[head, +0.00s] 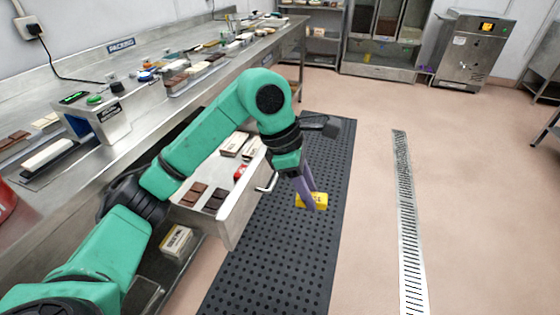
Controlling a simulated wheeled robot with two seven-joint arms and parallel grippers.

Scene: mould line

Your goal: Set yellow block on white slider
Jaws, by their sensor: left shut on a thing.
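My left gripper (306,188), with purple fingers, points down and is shut on the yellow block (311,202). The block hangs above the black floor mat, to the right of the open drawer, and the fingers cover part of it. A long white piece (48,153) lies on a dark track on the bench at the far left; it may be the white slider, but I cannot tell for sure. The gripper is well to the right of it. My right gripper is not in view.
The open drawer (230,212) holds dark chocolate pieces, pale boxes and a red item. The steel bench (140,68) carries a small machine (100,115) and several bars. The perforated mat (290,255) and the floor to its right are clear.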

